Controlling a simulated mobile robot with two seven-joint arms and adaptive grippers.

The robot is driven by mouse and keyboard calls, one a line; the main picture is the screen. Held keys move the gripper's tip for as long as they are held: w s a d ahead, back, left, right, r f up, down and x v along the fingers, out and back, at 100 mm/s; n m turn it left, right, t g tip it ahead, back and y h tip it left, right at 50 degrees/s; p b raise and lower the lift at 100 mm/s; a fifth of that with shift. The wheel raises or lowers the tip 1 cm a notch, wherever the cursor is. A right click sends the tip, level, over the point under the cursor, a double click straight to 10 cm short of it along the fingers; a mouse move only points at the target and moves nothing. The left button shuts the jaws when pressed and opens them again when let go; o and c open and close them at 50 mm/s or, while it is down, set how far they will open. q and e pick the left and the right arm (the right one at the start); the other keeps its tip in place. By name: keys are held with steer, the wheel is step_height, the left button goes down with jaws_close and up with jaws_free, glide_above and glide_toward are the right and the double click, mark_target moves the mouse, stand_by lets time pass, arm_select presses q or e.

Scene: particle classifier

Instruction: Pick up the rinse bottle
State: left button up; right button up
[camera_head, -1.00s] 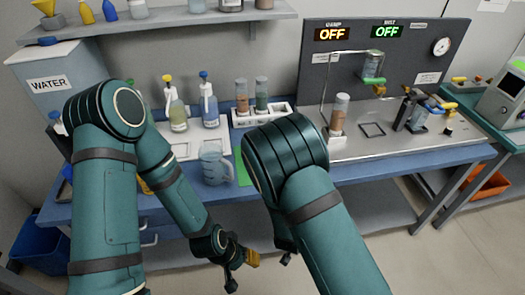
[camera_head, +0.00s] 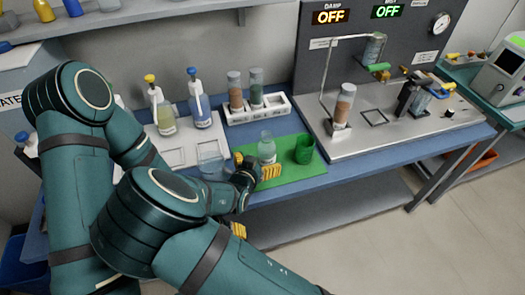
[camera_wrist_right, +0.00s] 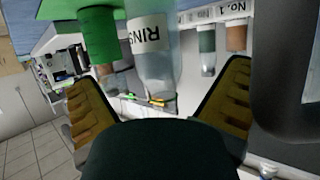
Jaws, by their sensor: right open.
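The rinse bottle (camera_head: 267,150), a clear bottle, stands on a green mat (camera_head: 308,171) on the blue bench. In the right wrist view the rinse bottle (camera_wrist_right: 152,60) appears upside down, its label partly cut off. My right gripper (camera_head: 262,172) is at the near side of the bottle. In the right wrist view its yellow fingers are spread open, with the bottle between and beyond them, and my right gripper (camera_wrist_right: 160,80) holds nothing. My left gripper (camera_head: 238,230) is mostly hidden behind my right arm; only a yellow finger part shows.
A green cup (camera_head: 304,149) stands close to the right of the bottle. A clear beaker (camera_head: 211,165) is to the left. A white rack (camera_head: 257,109) with two tubes and two spray bottles stand behind. A metal station (camera_head: 400,121) is at right.

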steer(key=x, duration=0.7)
steer(key=shift+d, duration=0.2)
steer(key=shift+r, duration=0.1)
steer(key=c, duration=1.4)
